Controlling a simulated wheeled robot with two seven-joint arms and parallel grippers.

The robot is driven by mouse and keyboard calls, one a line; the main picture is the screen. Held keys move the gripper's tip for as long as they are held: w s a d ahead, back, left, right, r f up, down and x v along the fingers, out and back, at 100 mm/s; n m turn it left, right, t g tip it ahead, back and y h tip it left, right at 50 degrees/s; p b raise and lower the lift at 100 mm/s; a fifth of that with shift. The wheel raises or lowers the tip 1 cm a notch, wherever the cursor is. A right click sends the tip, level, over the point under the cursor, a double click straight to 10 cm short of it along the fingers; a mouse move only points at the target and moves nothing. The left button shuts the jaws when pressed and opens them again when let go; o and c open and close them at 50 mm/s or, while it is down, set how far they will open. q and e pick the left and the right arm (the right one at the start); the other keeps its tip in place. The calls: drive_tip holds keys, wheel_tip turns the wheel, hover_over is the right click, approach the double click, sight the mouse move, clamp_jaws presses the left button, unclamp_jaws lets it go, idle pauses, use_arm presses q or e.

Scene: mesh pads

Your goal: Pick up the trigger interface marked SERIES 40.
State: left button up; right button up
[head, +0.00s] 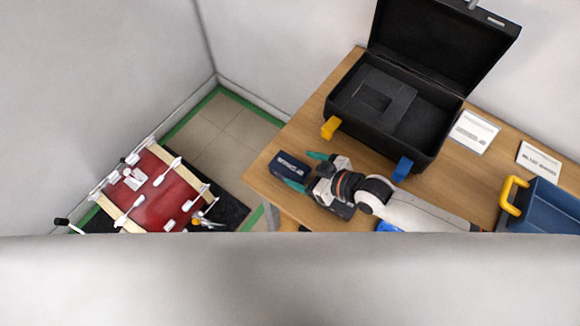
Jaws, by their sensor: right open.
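A small dark blue box (291,165) with light lettering lies at the left end of the wooden table (262,190). Its lettering is too small to read for sure, so I cannot tell whether it says SERIES 40. My right gripper (305,170) comes in from the right, with its two teal fingers apart. The fingertips are at the box's right end, one toward its far side and one toward its near side. I cannot tell whether they touch it. My left gripper is not in view.
An open black case (395,153) with a yellow and a blue latch stands behind my right arm. White cards (473,132) and a blue tray (548,207) with a yellow handle are on the right. A red panel (160,185) with white fittings stands low at left. A pale surface hides the foreground.

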sight(289, 166)
drive_tip(key=p+x, duration=0.1)
drive_tip(key=x, duration=0.4)
drive_tip(key=shift+s+a+f, duration=0.1)
drive_tip(key=shift+s+a, duration=0.05)
drive_tip(key=shift+a, duration=0.05)
drive_tip(key=shift+d, duration=0.1)
drive_tip(key=c, duration=1.3)
